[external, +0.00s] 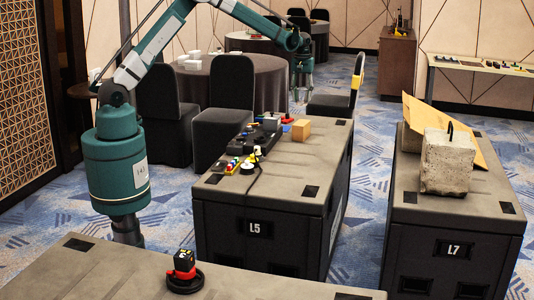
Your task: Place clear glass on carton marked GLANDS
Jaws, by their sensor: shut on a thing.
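My gripper (302,88) hangs from the teal arm above and behind the case marked L5, in front of the dark chairs. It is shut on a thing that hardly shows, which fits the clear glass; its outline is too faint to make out. A small tan carton (301,130) sits on the far part of the L5 case, below my gripper and apart from it. Any marking on this carton is not readable here. No other clear glass can be made out.
The L5 case (222,208) also carries dark devices (259,136), coloured blocks and a cable. The L7 case (420,212) holds a concrete block (446,163) and a leaning tan board (462,118). A red-and-black device (184,272) stands on the front case.

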